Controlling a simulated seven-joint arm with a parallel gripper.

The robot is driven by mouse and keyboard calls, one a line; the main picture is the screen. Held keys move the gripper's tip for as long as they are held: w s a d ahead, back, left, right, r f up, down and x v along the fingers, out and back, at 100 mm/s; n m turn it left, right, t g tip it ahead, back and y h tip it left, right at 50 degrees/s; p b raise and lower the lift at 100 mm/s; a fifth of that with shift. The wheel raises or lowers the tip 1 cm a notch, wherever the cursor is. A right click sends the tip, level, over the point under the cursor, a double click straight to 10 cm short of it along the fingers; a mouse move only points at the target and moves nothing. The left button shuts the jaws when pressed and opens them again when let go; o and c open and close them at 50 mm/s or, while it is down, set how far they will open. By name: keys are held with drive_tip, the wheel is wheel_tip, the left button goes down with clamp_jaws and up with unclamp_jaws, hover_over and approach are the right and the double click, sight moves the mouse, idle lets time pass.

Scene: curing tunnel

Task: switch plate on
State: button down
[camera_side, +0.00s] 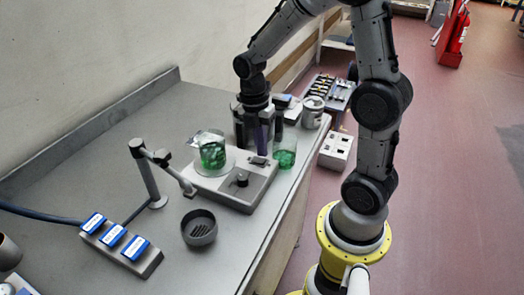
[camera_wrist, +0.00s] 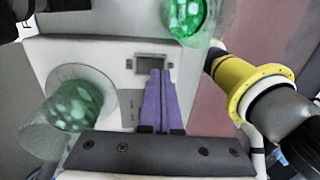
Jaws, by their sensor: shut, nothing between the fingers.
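The plate unit (camera_side: 232,190) is a pale grey box on the bench, with a dark knob (camera_side: 242,180) and a small dark switch (camera_side: 258,160) on top. The switch also shows as a grey framed rectangle in the wrist view (camera_wrist: 151,62). A glass beaker of green contents (camera_side: 212,154) stands on the unit's round plate (camera_wrist: 103,82). My gripper (camera_side: 261,150) points down over the switch end, its purple fingers (camera_wrist: 159,74) shut and empty. In the wrist view the fingertips overlap the switch's lower edge; I cannot tell whether they touch it. The knob is hidden there.
A second green beaker (camera_side: 285,153) stands close to the right of my gripper. A jointed stand (camera_side: 150,180), a dark round cup (camera_side: 199,228) and a blue-switched power strip (camera_side: 118,239) are at left. A metal can (camera_side: 312,112) stands behind.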

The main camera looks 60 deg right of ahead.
drive_tip(key=shift+f, duration=0.8)
drive_tip(key=shift+s, duration=0.1)
drive_tip(key=shift+s+f, duration=0.1)
drive_tip(key=shift+f, duration=0.1)
drive_tip(key=shift+w+r, duration=0.2)
drive_tip(key=shift+w, duration=0.7)
